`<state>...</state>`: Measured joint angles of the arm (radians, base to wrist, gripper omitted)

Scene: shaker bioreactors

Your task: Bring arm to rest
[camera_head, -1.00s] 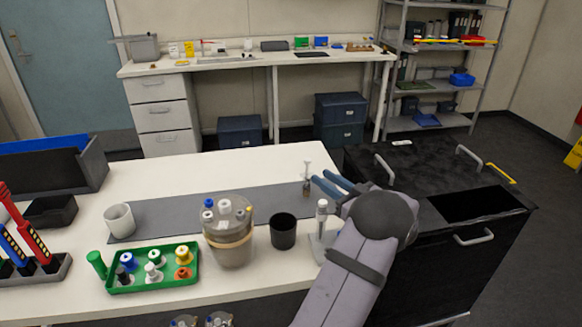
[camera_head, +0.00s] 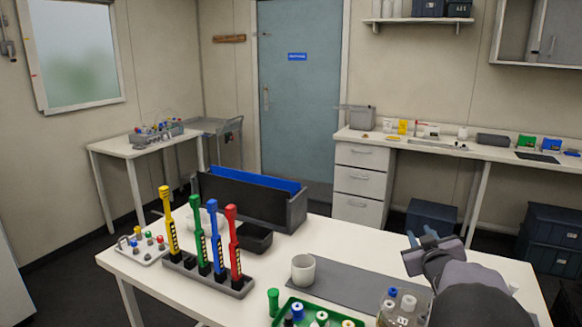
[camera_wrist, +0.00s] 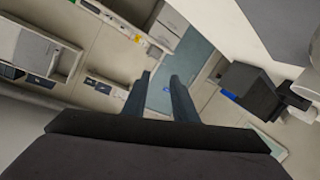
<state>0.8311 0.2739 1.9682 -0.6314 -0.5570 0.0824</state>
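My gripper (camera_head: 422,239) is above the right part of the white table (camera_head: 262,250) in the head view, and my grey arm hides that side of the table. In the wrist view my gripper (camera_wrist: 160,82) has two dark blue fingers standing apart with nothing between them. The wrist view is tilted and looks past the fingers toward the blue-green door (camera_wrist: 190,62) and the walls.
On the table are a white cup (camera_head: 303,269), a green tray (camera_head: 284,312) of capped pieces, a rack (camera_head: 232,285) of coloured pipettes and a black bin (camera_head: 256,238). A clear-walled vessel (camera_head: 399,310) stands close to my arm. A drawer unit (camera_head: 361,183) stands behind.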

